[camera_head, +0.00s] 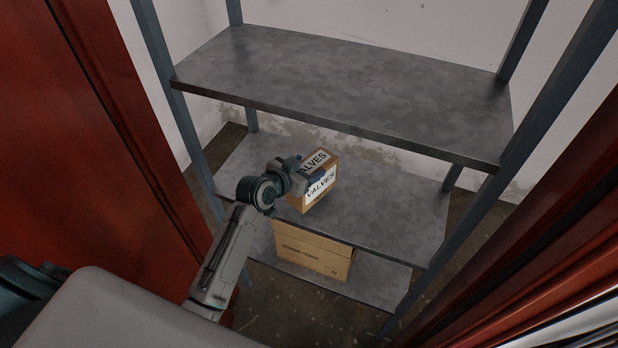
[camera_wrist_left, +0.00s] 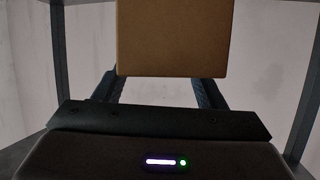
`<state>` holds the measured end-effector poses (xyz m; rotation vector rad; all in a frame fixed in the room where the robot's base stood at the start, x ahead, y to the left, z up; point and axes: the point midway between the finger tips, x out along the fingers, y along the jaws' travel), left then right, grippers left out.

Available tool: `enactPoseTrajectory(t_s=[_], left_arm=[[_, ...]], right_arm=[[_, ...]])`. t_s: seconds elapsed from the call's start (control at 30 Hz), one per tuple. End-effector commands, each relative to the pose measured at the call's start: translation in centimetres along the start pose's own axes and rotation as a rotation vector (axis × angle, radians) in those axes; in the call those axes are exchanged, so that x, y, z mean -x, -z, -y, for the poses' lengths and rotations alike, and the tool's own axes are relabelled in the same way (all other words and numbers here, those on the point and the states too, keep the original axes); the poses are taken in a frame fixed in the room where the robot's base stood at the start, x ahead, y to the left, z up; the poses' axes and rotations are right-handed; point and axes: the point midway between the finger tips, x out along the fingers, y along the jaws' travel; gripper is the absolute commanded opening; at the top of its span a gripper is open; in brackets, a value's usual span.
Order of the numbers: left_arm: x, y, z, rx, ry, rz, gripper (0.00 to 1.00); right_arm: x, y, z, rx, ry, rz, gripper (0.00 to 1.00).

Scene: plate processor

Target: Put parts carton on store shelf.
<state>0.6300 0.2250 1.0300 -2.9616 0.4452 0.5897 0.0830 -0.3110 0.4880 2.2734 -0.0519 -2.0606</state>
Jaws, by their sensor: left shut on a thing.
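The parts carton is a small brown box (camera_head: 319,189) with white "VALVES" labels. In the head view it is at the middle shelf (camera_head: 385,212) of the metal store shelf, below the top board. My left gripper (camera_head: 300,177) reaches in from the left and is shut on the carton. In the left wrist view the plain brown side of the carton (camera_wrist_left: 172,38) sits between the two fingers. I cannot tell whether the carton's underside touches the shelf board. My right gripper is not in view.
The top shelf board (camera_head: 340,85) is empty and hangs over the carton. A larger cardboard box (camera_head: 312,251) stands on the bottom shelf. The middle board is bare to the right of the carton. Red panels (camera_head: 80,120) flank the opening, with blue-grey shelf posts inside.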

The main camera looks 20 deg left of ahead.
Motion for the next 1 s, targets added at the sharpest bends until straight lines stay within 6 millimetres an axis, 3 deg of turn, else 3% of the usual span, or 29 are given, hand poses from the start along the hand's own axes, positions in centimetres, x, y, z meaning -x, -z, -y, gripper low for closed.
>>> enactPoseTrajectory(t_s=[0.23,0.53,0.9,0.93,1.0], left_arm=[[-1.4,0.2,-0.1,0.0,0.0,-0.003,0.0],[-2.5,-2.8,-0.1,0.0,0.001,-0.003,0.0],[-2.5,-2.9,-0.1,0.0,0.001,-0.002,0.0],[-2.5,-3.0,-0.1,0.0,0.001,0.002,0.68],[-2.5,-3.0,-0.1,0.0,0.001,0.001,0.82]], right_arm=[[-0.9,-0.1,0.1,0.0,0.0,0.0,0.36],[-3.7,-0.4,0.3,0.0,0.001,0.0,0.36],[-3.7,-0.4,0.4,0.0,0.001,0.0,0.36],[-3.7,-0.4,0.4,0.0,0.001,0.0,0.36],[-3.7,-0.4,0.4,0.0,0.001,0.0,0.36]])
